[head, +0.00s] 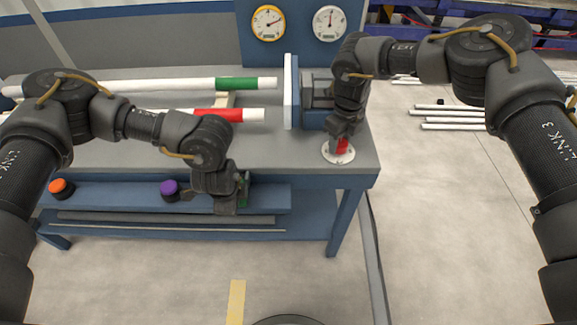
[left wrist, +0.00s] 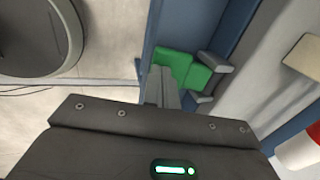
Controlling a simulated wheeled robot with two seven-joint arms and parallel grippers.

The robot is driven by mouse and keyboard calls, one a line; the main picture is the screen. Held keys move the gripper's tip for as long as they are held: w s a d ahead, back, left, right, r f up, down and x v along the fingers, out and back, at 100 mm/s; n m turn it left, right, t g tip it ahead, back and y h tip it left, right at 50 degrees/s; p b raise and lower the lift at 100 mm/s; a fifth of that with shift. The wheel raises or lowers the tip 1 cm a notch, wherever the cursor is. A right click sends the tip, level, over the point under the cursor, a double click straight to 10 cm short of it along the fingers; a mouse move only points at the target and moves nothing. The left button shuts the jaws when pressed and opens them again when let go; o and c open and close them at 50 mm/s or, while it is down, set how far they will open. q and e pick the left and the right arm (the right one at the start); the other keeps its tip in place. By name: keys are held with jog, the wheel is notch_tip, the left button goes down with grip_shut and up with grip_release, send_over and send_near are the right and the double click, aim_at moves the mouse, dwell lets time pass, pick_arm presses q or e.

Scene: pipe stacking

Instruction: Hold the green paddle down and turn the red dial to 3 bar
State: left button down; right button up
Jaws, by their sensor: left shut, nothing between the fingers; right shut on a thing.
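The red dial (head: 342,146) stands on a round white plate (head: 330,156) at the right front corner of the bench. My right gripper (head: 339,134) is shut on the dial from above and hides part of it. The green paddle (left wrist: 201,78) is on the bench's front edge; in the head view it is mostly hidden behind my left gripper (head: 240,192). My left gripper (left wrist: 161,88) is shut and empty, with its fingertips at the paddle; I cannot tell how hard it presses. A yellow-rimmed gauge (head: 268,22) and a white-rimmed gauge (head: 330,23) hang behind; their numbers are too small to read.
White pipes with a green band (head: 236,84) and a red band (head: 220,115) lie across the bench (head: 290,160). A white upright plate (head: 290,92) stands at their right ends. An orange button (head: 61,188) and a purple button (head: 169,188) sit on the front rail.

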jog(key=shift+w+d, duration=0.15)
jog(key=shift+d, duration=0.15)
jog(key=n, duration=0.3)
pick_arm(q)
jog(key=shift+r, duration=2)
pick_arm(e)
jog(key=o, duration=0.5)
pick_arm(q)
jog(key=shift+w+d+f, duration=0.1)
jog(key=shift+w+d, duration=0.05)
jog(key=shift+w, duration=0.05)
pick_arm(e)
jog(key=o, duration=0.4)
jog(key=shift+w+f, duration=0.1)
jog(key=shift+f, duration=0.05)
pick_arm(q)
jog(key=shift+s, duration=0.15)
pick_arm(e)
jog(key=shift+a, duration=0.2)
